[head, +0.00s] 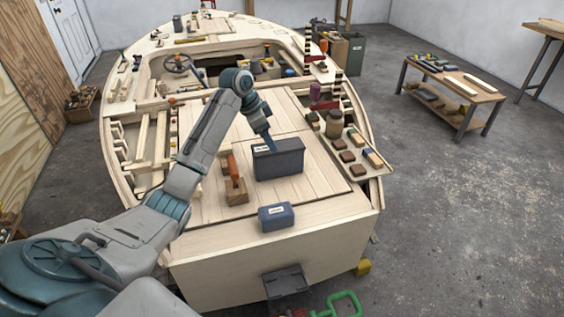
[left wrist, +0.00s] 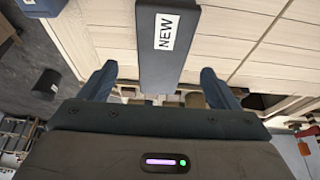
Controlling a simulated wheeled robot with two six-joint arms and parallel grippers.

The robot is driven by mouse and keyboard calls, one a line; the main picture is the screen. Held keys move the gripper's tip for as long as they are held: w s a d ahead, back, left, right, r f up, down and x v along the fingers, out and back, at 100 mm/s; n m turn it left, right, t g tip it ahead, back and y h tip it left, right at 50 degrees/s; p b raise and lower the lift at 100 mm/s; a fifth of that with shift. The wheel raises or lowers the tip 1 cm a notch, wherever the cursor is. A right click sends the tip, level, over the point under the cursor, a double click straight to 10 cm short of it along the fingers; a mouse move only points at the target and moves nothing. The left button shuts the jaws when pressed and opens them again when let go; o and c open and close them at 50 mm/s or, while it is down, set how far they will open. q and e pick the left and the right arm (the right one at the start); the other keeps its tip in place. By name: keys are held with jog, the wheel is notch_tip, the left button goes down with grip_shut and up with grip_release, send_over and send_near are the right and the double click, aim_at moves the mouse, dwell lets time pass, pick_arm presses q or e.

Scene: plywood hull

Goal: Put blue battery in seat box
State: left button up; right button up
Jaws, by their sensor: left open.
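A small blue battery (head: 276,217) with a white label sits on the stern deck of the boat, near its front edge. A larger dark blue-grey box (head: 280,162) with a white label stands behind it on the planked deck. My left gripper (head: 268,143) is at the top of this larger box. In the left wrist view, the open left gripper (left wrist: 158,88) has a finger on each side of the dark box (left wrist: 165,62), whose label reads NEW. Contact with the fingers cannot be told. I cannot make out which part is the seat box. My right gripper is not in view.
A wooden block with an orange handle (head: 235,180) stands left of the dark box. A tray (head: 377,172) with blocks and a jar (head: 334,124) is to the right. The steering wheel (head: 178,63) is farther forward. A low workbench (head: 454,90) stands at the right.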

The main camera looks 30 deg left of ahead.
aim_at(278, 159)
pick_arm(q)
jog(key=x, duration=0.3)
jog(key=shift+s, duration=0.1)
jog(key=x, duration=0.1)
jog(key=p+x, duration=0.1)
jog(key=x, duration=0.1)
jog(key=p+x, duration=0.1)
jog(key=x, duration=0.1)
jog(key=shift+w+d+r, duration=0.1)
jog(key=shift+w, duration=0.2)
jog(key=shift+w+f, duration=0.1)
jog(key=shift+f, duration=0.15)
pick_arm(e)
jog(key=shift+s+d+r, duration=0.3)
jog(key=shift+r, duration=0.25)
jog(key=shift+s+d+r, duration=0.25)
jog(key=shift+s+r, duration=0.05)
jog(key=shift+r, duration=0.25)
